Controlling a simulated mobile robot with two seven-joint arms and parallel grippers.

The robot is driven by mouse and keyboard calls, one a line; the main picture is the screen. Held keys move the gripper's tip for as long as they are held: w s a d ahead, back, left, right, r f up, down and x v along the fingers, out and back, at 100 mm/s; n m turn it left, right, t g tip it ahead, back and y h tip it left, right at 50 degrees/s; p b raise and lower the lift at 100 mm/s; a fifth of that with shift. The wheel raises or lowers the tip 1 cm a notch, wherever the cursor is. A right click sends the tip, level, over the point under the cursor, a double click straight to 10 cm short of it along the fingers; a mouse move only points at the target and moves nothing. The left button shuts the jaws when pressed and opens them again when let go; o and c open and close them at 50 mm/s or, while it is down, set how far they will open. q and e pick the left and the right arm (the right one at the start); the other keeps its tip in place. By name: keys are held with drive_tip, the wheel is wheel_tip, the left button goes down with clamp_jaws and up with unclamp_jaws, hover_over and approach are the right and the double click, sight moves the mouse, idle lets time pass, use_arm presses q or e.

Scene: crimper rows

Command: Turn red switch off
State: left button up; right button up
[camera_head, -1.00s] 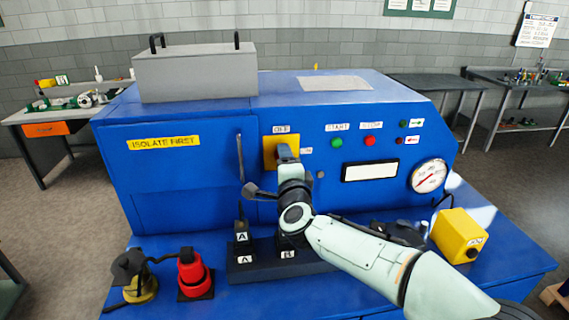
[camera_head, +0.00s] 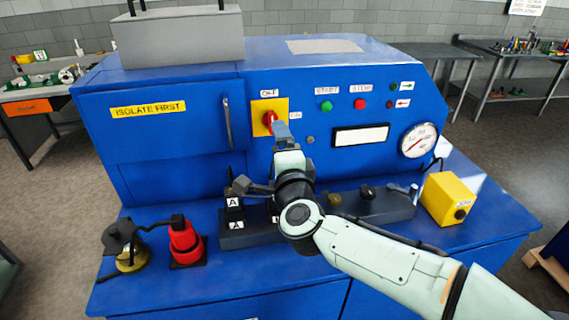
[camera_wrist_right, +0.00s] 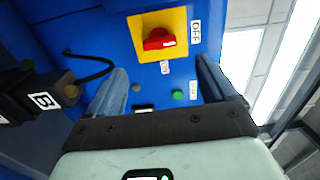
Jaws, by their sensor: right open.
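The red switch (camera_head: 269,119) is a rotary knob on a yellow square plate (camera_head: 257,106) on the blue machine's front, with an OFF label (camera_head: 269,93) above it. My right gripper (camera_head: 278,128) is just in front of the switch and partly covers it in the head view. In the right wrist view the red switch (camera_wrist_right: 159,40) lies beyond the fingertips, between their lines. The right gripper (camera_wrist_right: 158,80) is open with nothing between its fingers. The knob appears apart from the fingers. My left gripper is not in view.
A black holder with an A-marked block (camera_head: 235,211) stands below the right arm. A red device (camera_head: 185,240) and a yellow box (camera_head: 450,198) sit on the blue ledge. A green START button (camera_head: 326,106), red STOP button (camera_head: 360,104) and gauge (camera_head: 419,140) are right of the switch.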

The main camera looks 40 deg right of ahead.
drive_tip(key=v, duration=0.4)
drive_tip(key=shift+s+a, duration=0.25)
drive_tip(key=shift+s, duration=0.1)
